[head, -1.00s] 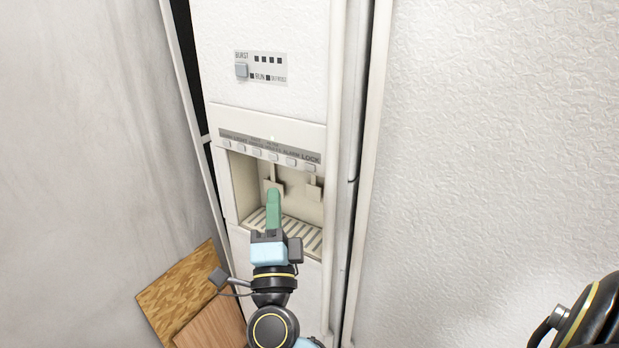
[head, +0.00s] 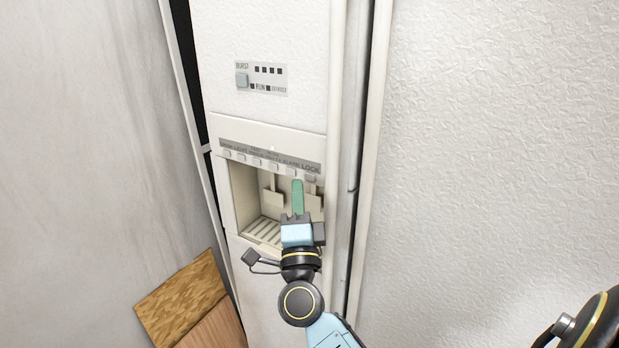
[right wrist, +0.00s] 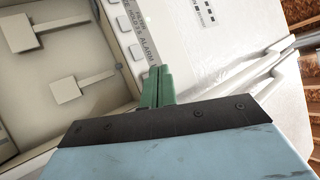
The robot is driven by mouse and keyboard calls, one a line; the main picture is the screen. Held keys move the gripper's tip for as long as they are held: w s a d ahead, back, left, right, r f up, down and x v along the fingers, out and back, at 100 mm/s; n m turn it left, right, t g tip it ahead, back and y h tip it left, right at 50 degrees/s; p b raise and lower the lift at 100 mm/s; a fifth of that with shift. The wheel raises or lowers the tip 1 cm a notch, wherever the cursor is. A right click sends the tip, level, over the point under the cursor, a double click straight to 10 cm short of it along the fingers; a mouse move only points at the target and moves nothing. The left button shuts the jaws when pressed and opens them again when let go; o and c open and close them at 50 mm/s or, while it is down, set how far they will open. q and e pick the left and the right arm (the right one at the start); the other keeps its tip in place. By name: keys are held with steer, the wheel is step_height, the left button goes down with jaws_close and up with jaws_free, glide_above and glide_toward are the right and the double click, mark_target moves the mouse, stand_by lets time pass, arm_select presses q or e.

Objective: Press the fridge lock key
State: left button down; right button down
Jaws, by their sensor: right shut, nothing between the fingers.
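The lock key (head: 310,178) is a small pale button at the right end of a row of keys, under the LOCK label on the white fridge door. My right gripper (head: 297,183) has its green fingers shut and empty. In the head view their tips are just left of the lock key and below the ALARM key (head: 292,172); I cannot tell whether they touch the panel. In the right wrist view the shut fingers (right wrist: 157,80) point at the key row near the ALARM label, and the lock key seems hidden behind them. My left gripper is out of view.
Below the keys is a dispenser recess with two paddles (head: 273,198) and a slatted drip tray (head: 263,232). A vertical handle rail (head: 336,120) runs just right of the keys. A BURST button panel (head: 262,78) sits above. Wooden boards (head: 190,300) lie at lower left.

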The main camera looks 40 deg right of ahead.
steer(key=shift+w+d, duration=0.25)
steer(key=shift+d, duration=0.35)
steer(key=shift+d, duration=0.15)
stand_by(1.6)
steer(key=shift+w+d, duration=0.15)
steer(key=shift+d, duration=0.1)
steer(key=shift+w+d, duration=0.1)
steer(key=shift+d, duration=0.2)
stand_by(0.5)
steer(key=shift+d+r+p, duration=0.2)
steer(key=shift+r+p, duration=0.1)
steer(key=shift+r, duration=0.05)
stand_by(0.6)
steer(key=shift+a, duration=0.2)
steer(key=shift+a+f+h, duration=0.1)
steer(key=shift+f+h, duration=0.05)
steer(key=shift+h, duration=0.15)
steer(key=shift+s+a, duration=0.2)
steer(key=shift+a, duration=0.1)
steer(key=shift+f, duration=0.15)
